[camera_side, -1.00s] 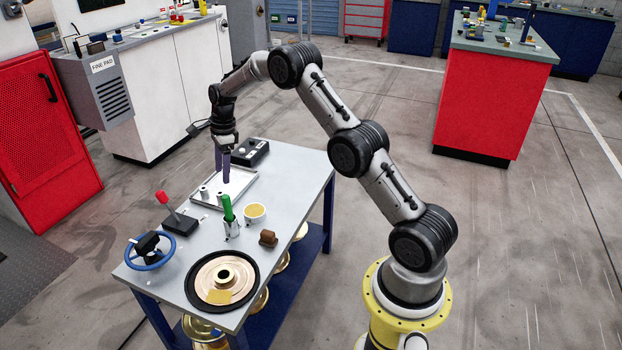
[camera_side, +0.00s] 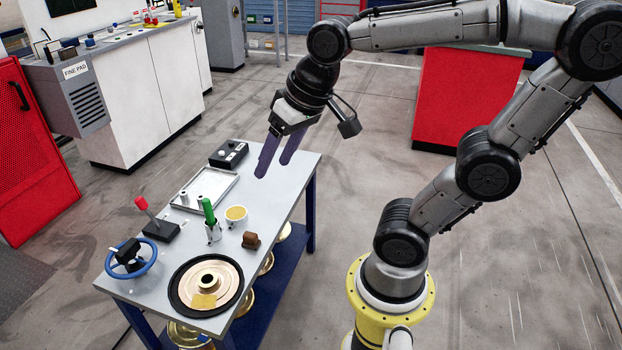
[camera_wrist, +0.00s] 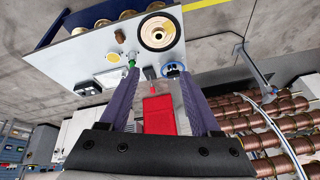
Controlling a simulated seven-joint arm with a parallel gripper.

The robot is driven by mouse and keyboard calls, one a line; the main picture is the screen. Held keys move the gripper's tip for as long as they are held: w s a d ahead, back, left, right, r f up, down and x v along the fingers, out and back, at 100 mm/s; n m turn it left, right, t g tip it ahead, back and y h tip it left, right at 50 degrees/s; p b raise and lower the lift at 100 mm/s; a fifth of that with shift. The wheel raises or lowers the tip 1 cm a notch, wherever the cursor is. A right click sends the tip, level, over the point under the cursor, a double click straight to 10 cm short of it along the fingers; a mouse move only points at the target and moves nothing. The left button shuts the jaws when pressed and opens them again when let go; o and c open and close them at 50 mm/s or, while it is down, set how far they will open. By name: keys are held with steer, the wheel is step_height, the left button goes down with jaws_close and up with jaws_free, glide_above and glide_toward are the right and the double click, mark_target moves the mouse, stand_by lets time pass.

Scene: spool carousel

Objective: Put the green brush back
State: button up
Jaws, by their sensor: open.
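The green brush (camera_side: 208,210) stands upright, slightly tilted, in a small light holder (camera_side: 213,233) on the grey table. It also shows in the wrist view (camera_wrist: 131,62), near the table's edge beyond my fingers. My gripper (camera_side: 273,168) is open and empty, with two purple fingers pointing down and to the left. It is above the table's far right side, up and to the right of the brush and apart from it. In the wrist view my gripper (camera_wrist: 158,88) spreads its fingers with nothing held between them.
A red-knobbed lever (camera_side: 145,208), blue handwheel (camera_side: 132,259) and copper disc (camera_side: 205,287) are nearby. A tray (camera_side: 205,187) and black control box (camera_side: 228,155) lie behind.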

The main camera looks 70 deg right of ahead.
steer(key=s+f+n, duration=0.2)
steer(key=s+n, duration=0.2)
steer(key=s, duration=0.2)
steer(key=shift+s+a+f+t, duration=0.2)
steer(key=shift+a+f+t, duration=0.1)
steer(key=shift+a+t, duration=0.15)
stand_by(0.7)
